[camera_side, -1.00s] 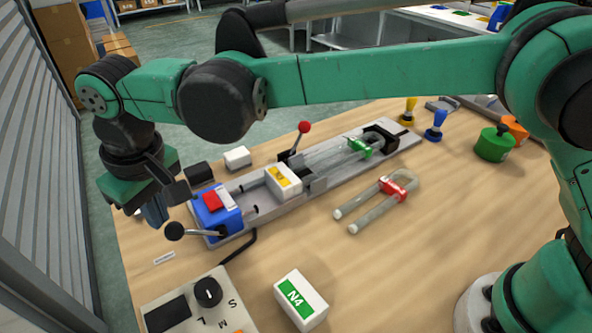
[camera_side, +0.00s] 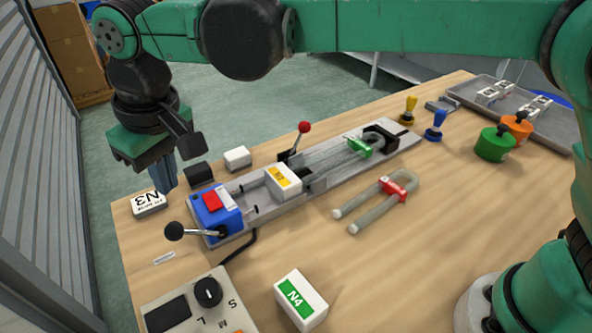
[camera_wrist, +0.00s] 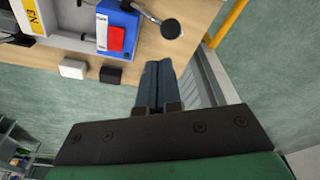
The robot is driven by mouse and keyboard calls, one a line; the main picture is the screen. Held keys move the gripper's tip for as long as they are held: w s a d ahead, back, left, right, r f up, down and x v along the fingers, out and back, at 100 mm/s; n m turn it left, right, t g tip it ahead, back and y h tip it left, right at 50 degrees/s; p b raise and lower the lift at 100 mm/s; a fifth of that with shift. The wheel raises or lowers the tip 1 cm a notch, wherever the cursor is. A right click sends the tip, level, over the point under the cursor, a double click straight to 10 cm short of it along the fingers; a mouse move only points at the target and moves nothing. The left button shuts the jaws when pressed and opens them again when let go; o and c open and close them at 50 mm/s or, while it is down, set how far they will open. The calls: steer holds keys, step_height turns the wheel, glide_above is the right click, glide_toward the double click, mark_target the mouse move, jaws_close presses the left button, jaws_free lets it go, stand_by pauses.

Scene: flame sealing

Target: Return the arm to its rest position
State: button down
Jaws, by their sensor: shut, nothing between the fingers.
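My gripper (camera_side: 164,177) is at the upper left in the side view, above the far left corner of the table (camera_side: 420,245). Its two fingers are together with nothing between them. They also show closed in the wrist view (camera_wrist: 157,84). In the side view the fingertips appear just behind a white block marked N3 (camera_side: 149,202); I cannot tell the exact gap. The blue device (camera_side: 216,213) with a red top and a black-knobbed lever is to the right of the fingers.
A metal rail fixture (camera_side: 330,160) holds a yellow-labelled white block (camera_side: 283,181) and a green clamp (camera_side: 360,147). Shutters (camera_side: 45,170) rise at left.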

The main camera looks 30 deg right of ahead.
steer(key=s+d+r+m+t, duration=0.1)
steer(key=s+d+m+t, duration=0.1)
steer(key=d, duration=0.9)
steer(key=s+d+r+m+t, duration=0.1)
steer(key=s+d+r+m, duration=0.1)
steer(key=d, duration=0.9)
steer(key=s+d+f+m+t+h, duration=0.1)
steer(key=s+d+f+t, duration=0.1)
steer(key=s+d+f, duration=0.2)
steer(key=shift+s+d+f+m, duration=0.35)
steer(key=shift+s+d, duration=0.1)
steer(key=shift+d, duration=1)
